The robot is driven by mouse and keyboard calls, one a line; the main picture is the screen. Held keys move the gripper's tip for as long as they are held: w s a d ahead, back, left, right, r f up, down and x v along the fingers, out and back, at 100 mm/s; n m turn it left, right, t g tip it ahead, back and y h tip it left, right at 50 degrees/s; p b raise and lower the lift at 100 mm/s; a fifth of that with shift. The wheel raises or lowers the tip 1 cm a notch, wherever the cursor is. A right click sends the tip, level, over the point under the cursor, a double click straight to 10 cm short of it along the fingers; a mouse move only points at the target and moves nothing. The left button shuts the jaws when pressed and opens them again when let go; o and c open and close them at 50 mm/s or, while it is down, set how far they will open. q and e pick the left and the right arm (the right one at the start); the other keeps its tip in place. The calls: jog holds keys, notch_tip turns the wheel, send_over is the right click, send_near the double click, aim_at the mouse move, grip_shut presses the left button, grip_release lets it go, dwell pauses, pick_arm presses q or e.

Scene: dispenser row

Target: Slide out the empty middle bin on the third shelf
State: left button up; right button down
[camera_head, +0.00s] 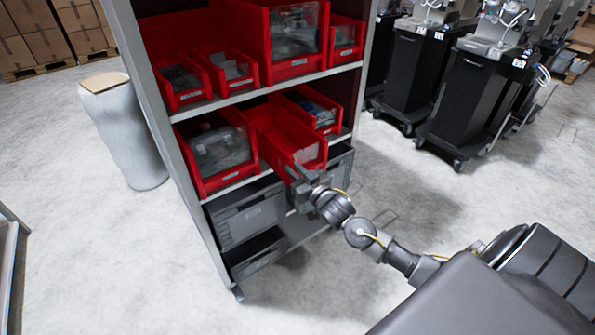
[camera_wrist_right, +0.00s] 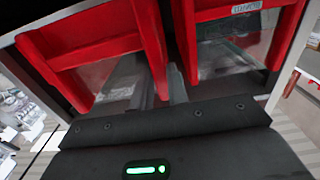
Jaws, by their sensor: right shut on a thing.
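The middle bin (camera_head: 273,126) is a red open-front bin in the lower row of red bins. It looks empty inside and has a clear front window. It sticks out past the shelf edge, with its front tilted down a little. My right gripper (camera_head: 298,178) is at the bin's lower front and shut on it. In the right wrist view, the dark fingers (camera_wrist_right: 162,85) reach up to red bin walls; the exact contact is hard to make out. My left gripper is out of view.
A filled red bin (camera_head: 216,150) stands left of the middle bin, and a smaller filled one (camera_head: 318,108) stands right. Grey crates (camera_head: 245,212) sit below. More red bins stand on the shelf above. The floor in front of the rack is clear; black carts (camera_head: 465,95) stand behind right.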

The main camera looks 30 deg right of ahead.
jog(key=shift+a, duration=0.1)
jog(key=c, duration=1.3)
grip_release()
jog(key=shift+w+a, duration=0.1)
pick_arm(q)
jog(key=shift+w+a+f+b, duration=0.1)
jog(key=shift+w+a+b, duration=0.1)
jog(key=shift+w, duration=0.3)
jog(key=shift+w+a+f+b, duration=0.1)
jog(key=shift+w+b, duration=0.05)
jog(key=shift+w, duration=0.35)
pick_arm(e)
jog(key=s, duration=1)
jog(key=shift+s+d, duration=0.2)
jog(key=shift+s, duration=0.2)
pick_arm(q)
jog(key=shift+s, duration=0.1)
